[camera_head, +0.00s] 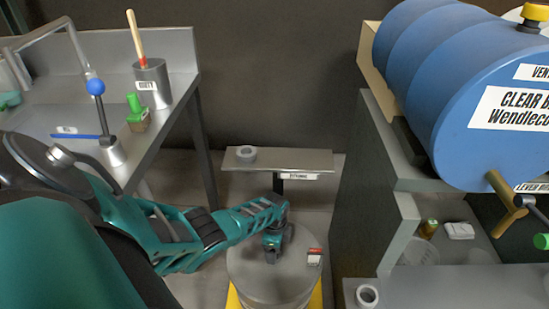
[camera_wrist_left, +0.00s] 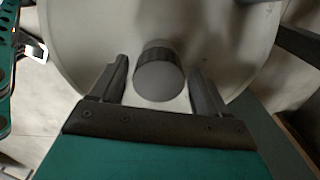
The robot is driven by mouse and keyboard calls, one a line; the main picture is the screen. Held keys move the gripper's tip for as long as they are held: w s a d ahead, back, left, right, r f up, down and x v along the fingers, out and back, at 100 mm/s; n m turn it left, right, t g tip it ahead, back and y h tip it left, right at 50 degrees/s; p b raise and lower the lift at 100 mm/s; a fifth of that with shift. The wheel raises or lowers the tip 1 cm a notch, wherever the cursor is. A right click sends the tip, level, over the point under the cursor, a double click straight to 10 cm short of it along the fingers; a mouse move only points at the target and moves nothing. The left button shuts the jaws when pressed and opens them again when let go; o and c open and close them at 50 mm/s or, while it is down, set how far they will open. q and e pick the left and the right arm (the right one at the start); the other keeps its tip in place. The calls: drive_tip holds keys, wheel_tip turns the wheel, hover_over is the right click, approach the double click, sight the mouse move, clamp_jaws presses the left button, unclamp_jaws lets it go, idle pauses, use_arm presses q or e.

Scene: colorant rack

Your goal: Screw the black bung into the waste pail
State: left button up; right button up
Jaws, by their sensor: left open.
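The waste pail (camera_head: 260,286) is a grey drum standing low at the bottom middle of the head view. Its flat round lid (camera_wrist_left: 90,35) fills most of the left wrist view. The dark grey bung (camera_wrist_left: 159,78), round with a ribbed side, sits at the lid, between the fingers of my left gripper (camera_wrist_left: 158,68). The fingers are open, with a gap on both sides of the bung. In the head view my left gripper (camera_head: 277,243) points down over the pail and hides the bung. How far the bung is screwed in cannot be seen. My right gripper is not in view.
A small shelf (camera_head: 310,158) with a grey ring (camera_head: 246,154) stands behind the pail. A steel bench (camera_head: 178,50) is at left. A blue drum (camera_head: 430,60) on a grey cabinet (camera_head: 365,180) is at right, with another ring (camera_head: 368,295) on a ledge.

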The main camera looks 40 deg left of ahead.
use_arm(q)
drive_tip(key=n, duration=0.3)
drive_tip(key=shift+p, duration=0.3)
drive_tip(key=n, duration=0.4)
drive_tip(key=shift+d, duration=0.1)
drive_tip(key=n+p, duration=0.1)
drive_tip(key=n, duration=0.5)
drive_tip(key=shift+s+n, duration=0.1)
drive_tip(key=shift+n, duration=0.3)
